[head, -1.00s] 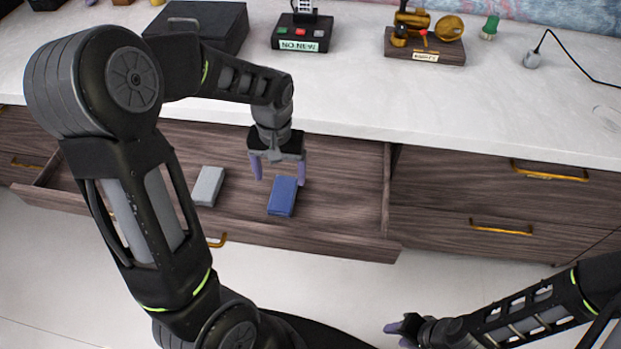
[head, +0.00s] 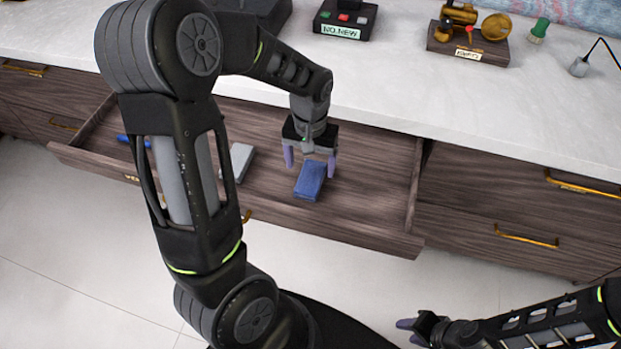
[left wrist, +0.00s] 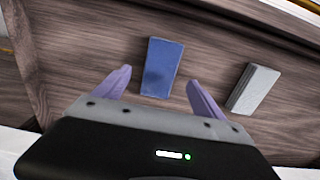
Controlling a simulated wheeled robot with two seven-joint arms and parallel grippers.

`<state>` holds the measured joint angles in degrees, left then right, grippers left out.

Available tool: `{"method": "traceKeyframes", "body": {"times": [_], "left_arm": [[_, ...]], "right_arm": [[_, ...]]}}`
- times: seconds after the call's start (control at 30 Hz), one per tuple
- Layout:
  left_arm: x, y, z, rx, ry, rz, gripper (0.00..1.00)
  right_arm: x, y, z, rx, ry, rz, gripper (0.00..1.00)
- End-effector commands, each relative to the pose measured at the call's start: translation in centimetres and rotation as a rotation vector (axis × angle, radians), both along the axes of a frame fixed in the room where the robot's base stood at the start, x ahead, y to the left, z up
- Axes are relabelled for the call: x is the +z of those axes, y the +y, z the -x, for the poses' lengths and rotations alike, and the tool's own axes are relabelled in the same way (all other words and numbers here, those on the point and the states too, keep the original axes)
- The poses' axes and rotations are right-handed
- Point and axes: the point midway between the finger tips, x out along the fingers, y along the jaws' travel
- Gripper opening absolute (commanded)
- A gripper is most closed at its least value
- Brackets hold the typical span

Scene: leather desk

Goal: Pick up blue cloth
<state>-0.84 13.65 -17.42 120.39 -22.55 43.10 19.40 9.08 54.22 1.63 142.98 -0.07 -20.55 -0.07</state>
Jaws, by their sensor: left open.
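The blue cloth (head: 310,181), a folded rectangular block, lies flat in the open wooden drawer (head: 375,205). In the left wrist view the cloth (left wrist: 162,67) lies just beyond and between my fingertips. My left gripper (head: 310,169) is open above the cloth, its two purple fingers spread to either side. It holds nothing; the left wrist view shows the fingers (left wrist: 158,83) apart with the cloth in front of them. My right gripper (head: 408,330) is low at the bottom of the head view, away from the drawer. Its opening is too unclear to judge.
A grey folded block (head: 240,160) lies left of the cloth in the drawer, and a blue item (head: 128,139) is farther left. The white countertop (head: 400,85) overhangs behind, carrying a box with buttons (head: 345,18) and a brass device (head: 470,35). The drawer front is in front.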

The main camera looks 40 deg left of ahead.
Motion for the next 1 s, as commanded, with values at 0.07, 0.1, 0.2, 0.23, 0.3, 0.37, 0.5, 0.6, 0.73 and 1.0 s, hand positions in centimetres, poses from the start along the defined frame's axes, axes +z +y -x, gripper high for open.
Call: {"method": "traceKeyframes", "body": {"times": [0.07, 0.1, 0.2, 0.23, 0.3, 0.37, 0.5, 0.6, 0.73, 1.0], "left_arm": [[-0.8, 0.0, 0.1, 0.0, 0.004, -0.001, 0.8], [-1.3, 0.0, 0.0, 0.0, 0.005, 0.0, 0.8], [-2.8, 0.1, -0.1, 0.001, 0.005, 0.0, 0.8], [-3.3, 0.1, -0.1, 0.001, 0.006, 0.0, 0.8], [-4.2, 0.1, -0.1, 0.0, 0.004, 0.0, 0.8], [-4.8, 0.1, -0.2, 0.0, 0.003, 0.0, 0.8], [-5.0, 0.1, -0.2, 0.0, 0.001, 0.0, 0.8], [-5.0, 0.1, -0.2, 0.0, 0.001, 0.0, 0.8], [-5.0, 0.1, -0.2, 0.0, 0.001, 0.0, 0.8], [-5.0, 0.1, -0.2, 0.0, 0.001, 0.0, 0.8]], "right_arm": [[0.0, 0.0, 0.0, 0.0, 0.0, 0.0, 0.36], [-0.1, 0.0, 0.0, 0.0, 0.0, 0.0, 0.36], [-0.1, 0.0, 0.0, 0.0, 0.0, 0.0, 0.36], [-0.1, 0.0, 0.0, 0.0, 0.0, 0.0, 0.36], [-0.2, 0.0, 0.0, 0.0, 0.0, 0.0, 0.36], [-0.2, 0.0, 0.0, 0.0, 0.0, 0.0, 0.36], [-0.2, 0.0, 0.0, 0.0, 0.0, 0.0, 0.36], [-0.2, 0.0, 0.0, 0.0, 0.0, 0.0, 0.36], [-0.2, 0.0, 0.0, 0.0, 0.0, 0.0, 0.36], [-0.2, 0.0, 0.0, 0.0, 0.0, 0.0, 0.36]]}}
